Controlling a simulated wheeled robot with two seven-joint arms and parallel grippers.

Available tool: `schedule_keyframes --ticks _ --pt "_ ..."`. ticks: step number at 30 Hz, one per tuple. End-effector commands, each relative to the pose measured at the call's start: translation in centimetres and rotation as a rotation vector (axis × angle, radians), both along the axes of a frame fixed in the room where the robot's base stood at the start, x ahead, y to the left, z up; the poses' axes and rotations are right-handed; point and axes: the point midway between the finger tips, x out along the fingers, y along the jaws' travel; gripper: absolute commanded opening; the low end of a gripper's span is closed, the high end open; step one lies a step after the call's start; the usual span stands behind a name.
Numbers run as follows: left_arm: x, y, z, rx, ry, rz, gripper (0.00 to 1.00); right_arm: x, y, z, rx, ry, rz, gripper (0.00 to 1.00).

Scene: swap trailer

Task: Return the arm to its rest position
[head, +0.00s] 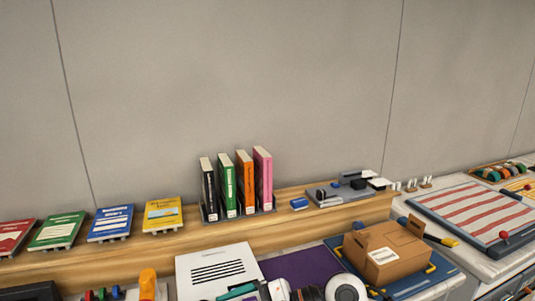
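Neither gripper can be made out in the head view. Rounded white and dark shapes (343,288) are cut off by the bottom edge, in front of a purple mat (298,266). I cannot tell whether they are part of my arm. No fingertips show, and nothing is seen held.
A wooden shelf (130,249) carries upright books (227,188), small stands with coloured covers (110,223) and a grey tray (340,195). Below are a white printed sheet (217,268) and a cardboard box (386,250) on a blue mat. A striped board (475,212) lies right.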

Motion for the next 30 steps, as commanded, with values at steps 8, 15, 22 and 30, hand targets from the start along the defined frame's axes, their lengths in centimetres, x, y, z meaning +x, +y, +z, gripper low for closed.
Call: schedule_keyframes --ticks 8,15,22,30 --pt "0.0 0.0 0.0 0.0 0.0 0.0 1.0 1.7 -2.2 10.2 0.875 0.814 -0.393 1.0" --pt "0.1 0.0 0.0 0.0 -0.001 0.001 1.0 6.3 -13.8 6.3 1.557 1.63 -0.744 1.0" --pt "0.1 0.0 0.0 -0.001 -0.002 0.001 1.0 2.3 -22.8 -7.2 -1.864 -1.992 0.969 1.0" --pt "0.2 0.0 0.0 -0.001 -0.003 0.001 1.0 -7.9 -25.5 -16.8 -1.426 -1.426 0.837 1.0"
